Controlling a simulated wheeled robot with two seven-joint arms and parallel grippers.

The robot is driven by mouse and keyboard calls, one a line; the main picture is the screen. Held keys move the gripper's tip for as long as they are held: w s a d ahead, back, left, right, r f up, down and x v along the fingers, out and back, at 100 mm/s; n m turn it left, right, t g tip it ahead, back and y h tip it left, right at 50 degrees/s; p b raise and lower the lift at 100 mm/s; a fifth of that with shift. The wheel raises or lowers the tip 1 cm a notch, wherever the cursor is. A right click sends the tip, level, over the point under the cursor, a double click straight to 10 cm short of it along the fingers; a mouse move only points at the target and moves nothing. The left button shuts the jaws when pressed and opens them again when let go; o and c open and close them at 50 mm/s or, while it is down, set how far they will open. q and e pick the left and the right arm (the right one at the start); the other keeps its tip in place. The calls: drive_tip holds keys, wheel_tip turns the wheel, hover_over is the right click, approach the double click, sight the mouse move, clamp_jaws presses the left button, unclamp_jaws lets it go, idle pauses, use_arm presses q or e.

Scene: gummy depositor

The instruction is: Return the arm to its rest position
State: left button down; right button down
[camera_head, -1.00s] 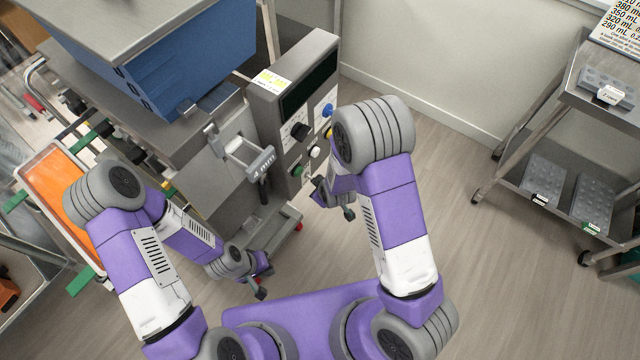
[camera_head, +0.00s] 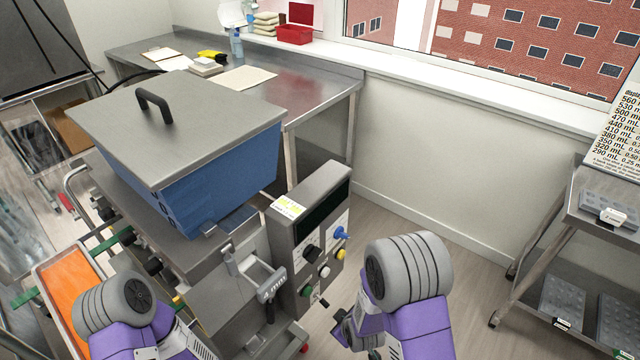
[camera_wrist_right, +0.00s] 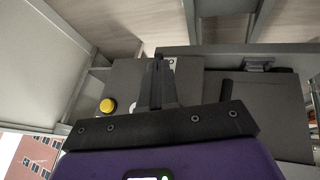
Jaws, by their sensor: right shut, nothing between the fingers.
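My right arm, purple and grey, rises at the lower middle of the head view. My right gripper shows in the right wrist view (camera_wrist_right: 158,82), with its dark fingers together and nothing between them. In the head view it is mostly hidden by my arm, low beside the depositor's control panel (camera_head: 310,245). The wrist view shows grey machine surfaces and a yellow button (camera_wrist_right: 107,105) beyond and left of the fingers. My left arm shows at the lower left of the head view; its gripper is out of frame.
The depositor's blue hopper (camera_head: 215,180) with a grey lid (camera_head: 175,120) stands left of centre. An orange tray (camera_head: 70,285) is at the lower left. A steel bench (camera_head: 310,85) stands behind. A rack with grey moulds (camera_head: 563,300) is at the right. Open floor lies between.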

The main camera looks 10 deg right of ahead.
drive_tip(key=shift+s+f, duration=0.1)
drive_tip(key=s+a+f+m+g+y, duration=0.1)
drive_tip(key=s+f+m+g, duration=0.1)
drive_tip(key=s+f+m, duration=0.2)
drive_tip(key=s+a+f+m+g+y, duration=0.1)
drive_tip(key=s+f+m+g+y, duration=0.1)
drive_tip(key=s+m, duration=0.4)
drive_tip(key=s+f+g, duration=0.1)
drive_tip(key=s+f, duration=0.1)
drive_tip(key=s, duration=0.3)
drive_tip(key=shift+a+f+m+g, duration=0.3)
drive_tip(key=shift+f, duration=0.05)
